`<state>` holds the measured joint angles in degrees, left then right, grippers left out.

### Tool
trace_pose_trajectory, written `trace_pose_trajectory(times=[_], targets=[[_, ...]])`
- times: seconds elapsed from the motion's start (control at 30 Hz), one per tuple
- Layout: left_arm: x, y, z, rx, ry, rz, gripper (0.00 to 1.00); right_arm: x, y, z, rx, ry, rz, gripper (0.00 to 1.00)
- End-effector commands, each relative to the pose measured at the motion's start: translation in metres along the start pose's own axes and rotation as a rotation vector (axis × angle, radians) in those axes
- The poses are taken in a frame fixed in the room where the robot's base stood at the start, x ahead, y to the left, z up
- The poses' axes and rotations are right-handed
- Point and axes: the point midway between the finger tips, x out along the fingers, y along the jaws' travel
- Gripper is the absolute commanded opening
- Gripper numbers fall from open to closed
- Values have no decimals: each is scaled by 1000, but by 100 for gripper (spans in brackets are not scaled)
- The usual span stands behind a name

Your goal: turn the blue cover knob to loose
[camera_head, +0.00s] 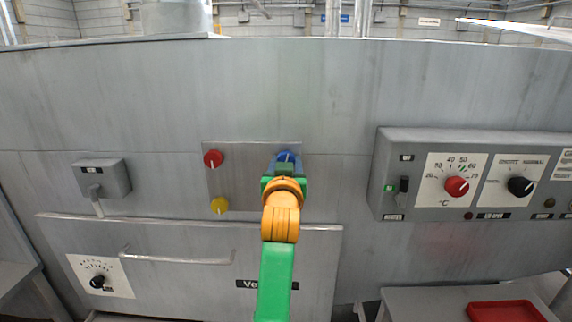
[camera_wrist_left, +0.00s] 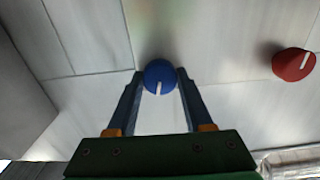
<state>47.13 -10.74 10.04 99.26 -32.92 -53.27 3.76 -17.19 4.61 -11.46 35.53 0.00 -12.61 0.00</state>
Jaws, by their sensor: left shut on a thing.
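The blue cover knob (camera_head: 286,156) sits at the upper right of a square metal cover plate (camera_head: 245,185) on the grey machine wall. In the left wrist view the blue knob (camera_wrist_left: 160,77) is round with a white mark pointing toward the bottom of the picture. My left gripper (camera_head: 284,163) is at the knob, and its arm hides the plate's lower right corner. In the left wrist view its two fingers (camera_wrist_left: 159,78) are shut on the knob's sides. My right gripper is in neither view.
A red knob (camera_head: 213,158) and a yellow knob (camera_head: 219,205) are on the same plate. A control panel with dials (camera_head: 430,140) sticks out at the right. A drawer-like front with a long handle (camera_head: 178,260) is below left. A red tray (camera_head: 505,312) lies at the lower right.

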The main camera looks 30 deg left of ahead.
Motion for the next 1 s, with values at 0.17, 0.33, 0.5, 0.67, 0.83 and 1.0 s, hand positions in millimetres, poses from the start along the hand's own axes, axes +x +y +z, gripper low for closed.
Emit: trace_pose_trajectory(times=[0.17, 0.33, 0.5, 0.67, 0.83, 1.0], targets=[[0, 0, -2, -88, 5, 1, 0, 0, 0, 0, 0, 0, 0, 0], [0, 0, -2, -141, 5, 1, 0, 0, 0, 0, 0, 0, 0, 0], [0, 0, -2, -166, 6, 0, 0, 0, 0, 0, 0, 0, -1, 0], [0, 0, -2, -171, 7, 0, 0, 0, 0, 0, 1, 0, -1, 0], [0, 0, -3, -171, 7, 0, 0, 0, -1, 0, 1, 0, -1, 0], [0, 0, -2, -170, 6, 0, 73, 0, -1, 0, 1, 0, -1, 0]])
